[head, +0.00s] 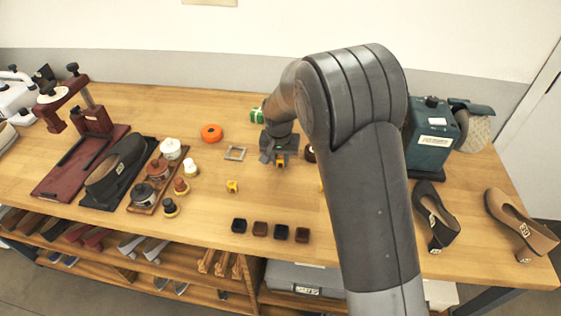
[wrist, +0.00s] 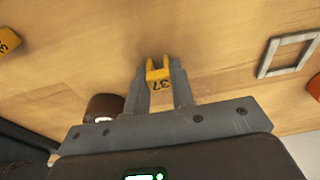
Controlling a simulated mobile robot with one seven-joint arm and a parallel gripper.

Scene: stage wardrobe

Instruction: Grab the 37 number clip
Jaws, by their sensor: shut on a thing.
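The yellow clip (wrist: 158,76) marked 37 is between my two fingertips in the wrist view, with its two prongs pointing away from my palm. My gripper (wrist: 160,82) is shut on it, with a finger on either side. In the head view my gripper (head: 280,163) is low over the middle of the table, right of the grey square frame. Another yellow clip (head: 232,186) lies on the table nearer the front. A further yellow clip (wrist: 8,40) is cut off at the left edge of the wrist view; its number cannot be read in full.
The grey square frame (head: 235,153) and an orange ring (head: 211,132) lie left of my gripper. Several small dark blocks (head: 260,228) line the front edge. A green machine (head: 430,140) and shoes (head: 436,220) stand at right. My arm hides part of the table.

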